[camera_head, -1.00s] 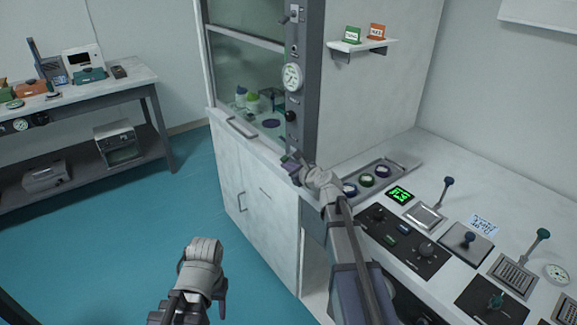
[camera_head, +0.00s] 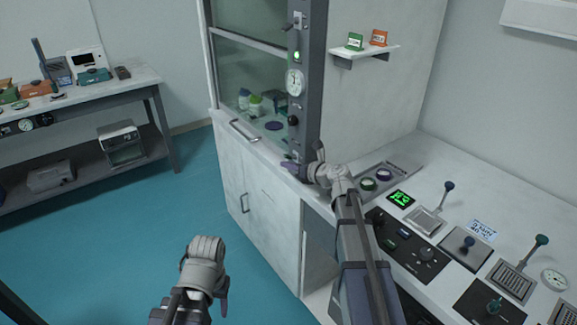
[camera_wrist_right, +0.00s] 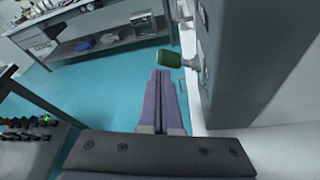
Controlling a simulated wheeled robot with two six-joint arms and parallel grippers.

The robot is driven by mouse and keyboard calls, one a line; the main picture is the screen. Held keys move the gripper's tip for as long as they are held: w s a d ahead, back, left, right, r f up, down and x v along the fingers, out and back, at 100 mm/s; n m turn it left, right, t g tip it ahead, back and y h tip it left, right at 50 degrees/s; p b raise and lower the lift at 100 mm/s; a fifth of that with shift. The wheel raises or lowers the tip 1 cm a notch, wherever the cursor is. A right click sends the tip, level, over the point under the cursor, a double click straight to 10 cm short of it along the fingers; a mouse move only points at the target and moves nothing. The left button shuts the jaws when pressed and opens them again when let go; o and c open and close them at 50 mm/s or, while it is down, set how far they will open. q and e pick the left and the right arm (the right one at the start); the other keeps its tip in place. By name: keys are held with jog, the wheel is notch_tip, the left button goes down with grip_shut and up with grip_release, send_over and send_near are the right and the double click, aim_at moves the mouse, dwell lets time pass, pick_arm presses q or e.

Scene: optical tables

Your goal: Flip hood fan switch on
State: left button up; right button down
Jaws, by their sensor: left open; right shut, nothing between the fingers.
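The grey post of the fume hood (camera_head: 312,100) carries a small toggle switch (camera_head: 294,22) near its top, a lit green lamp (camera_head: 297,56), a round white gauge (camera_head: 294,82) and a dark knob (camera_head: 293,120). Which control is the fan switch is not labelled legibly. My right gripper (camera_head: 291,166) is shut and empty beside the lower post, below the dark knob. In the right wrist view its purple fingers (camera_wrist_right: 166,85) lie together, just below a green-ended lever (camera_wrist_right: 170,58) sticking out from the post. My left gripper (camera_head: 206,250) is open and empty, over the floor.
The hood's glass sash (camera_head: 247,70) is left of the post, with bottles behind it. A bench with knobs, levers and a green display (camera_head: 400,198) is at right. A shelf (camera_head: 364,54) holds two small signs. A side table (camera_head: 140,78) stands at far left. The floor between is clear.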

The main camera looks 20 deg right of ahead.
pick_arm(q)
jog(key=shift+w+r+p, duration=0.1)
jog(key=shift+r+p, duration=0.6)
jog(key=shift+r, duration=0.05)
pick_arm(e)
jog(key=shift+w+r, duration=0.1)
jog(key=shift+r, duration=0.65)
jog(key=shift+d, duration=0.1)
pick_arm(q)
jog(key=shift+r, duration=0.1)
pick_arm(e)
jog(key=shift+d+r, duration=0.1)
